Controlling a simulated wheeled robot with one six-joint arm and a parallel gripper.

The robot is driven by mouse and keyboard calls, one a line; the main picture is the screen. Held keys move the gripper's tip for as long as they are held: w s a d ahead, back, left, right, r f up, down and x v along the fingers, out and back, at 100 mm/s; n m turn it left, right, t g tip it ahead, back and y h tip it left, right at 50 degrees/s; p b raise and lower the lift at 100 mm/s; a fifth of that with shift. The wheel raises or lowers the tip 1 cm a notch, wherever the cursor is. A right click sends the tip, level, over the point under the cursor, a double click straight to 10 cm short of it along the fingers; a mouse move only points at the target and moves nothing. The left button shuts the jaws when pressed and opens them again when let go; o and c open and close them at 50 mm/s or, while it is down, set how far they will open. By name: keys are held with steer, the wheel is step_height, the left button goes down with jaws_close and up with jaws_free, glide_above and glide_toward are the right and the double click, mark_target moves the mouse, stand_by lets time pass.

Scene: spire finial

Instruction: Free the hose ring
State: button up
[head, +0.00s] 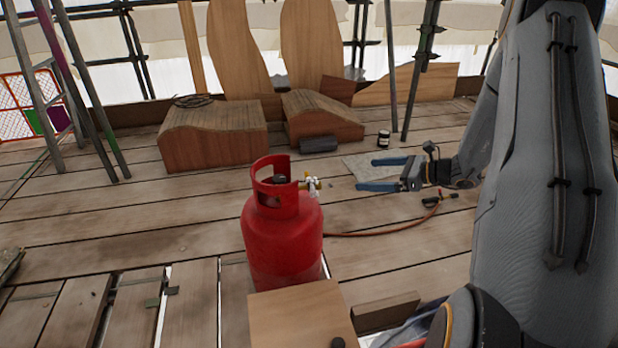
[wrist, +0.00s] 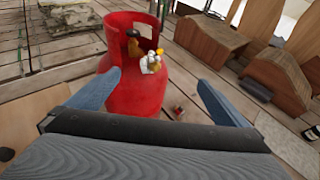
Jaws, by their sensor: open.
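A red gas cylinder (head: 283,240) stands upright on the plank deck, with a collar around its top. At its valve sits a brass and whitish fitting (head: 311,185); it also shows in the wrist view (wrist: 150,62). A red hose (head: 385,232) runs from behind the cylinder along the deck to a torch handle (head: 432,201). I cannot make out a separate ring on the hose. My gripper (head: 367,174) is open and empty, right of the cylinder, blue fingers pointing left toward the valve. In the wrist view, the cylinder (wrist: 135,95) shows between and beyond the fingers, apart from them.
A wooden box (head: 300,315) stands in front of the cylinder. Two curved wooden forms (head: 213,140) stand behind, with a dark roll (head: 318,144) and a small dark jar (head: 383,139) nearby. A sheet (head: 365,165) lies under my gripper. Scaffold poles rise behind.

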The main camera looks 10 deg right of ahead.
stand_by(0.4)
steer(key=p+v, duration=0.4)
steer(key=v, duration=0.6)
steer(key=s+a+r+n+g, duration=0.3)
steer(key=a+n, duration=0.1)
steer(key=a, duration=0.4)
steer(key=s+a+r+n+g+h, duration=0.1)
steer(key=s+a+r+n+g, duration=0.2)
steer(key=a, duration=0.4)
steer(key=s+a+r+n+g, duration=0.25)
steer(key=a+r+n, duration=0.2)
steer(key=a, duration=0.35)
steer(key=s+a+r+n+h, duration=0.3)
steer(key=s+a+n+h, duration=0.15)
steer(key=s+n, duration=0.5)
steer(key=s+a+r+n+h, duration=0.3)
steer(key=s+a+n+h, duration=0.15)
steer(key=s+n, duration=0.45)
steer(key=s+d+r+m+p, duration=0.1)
steer(key=d+r+m+p, duration=0.2)
steer(key=d+r+p, duration=0.4)
steer(key=p, duration=0.7)
steer(key=shift+d+r+m+g+p, duration=0.3)
steer(key=shift+r+g, duration=0.05)
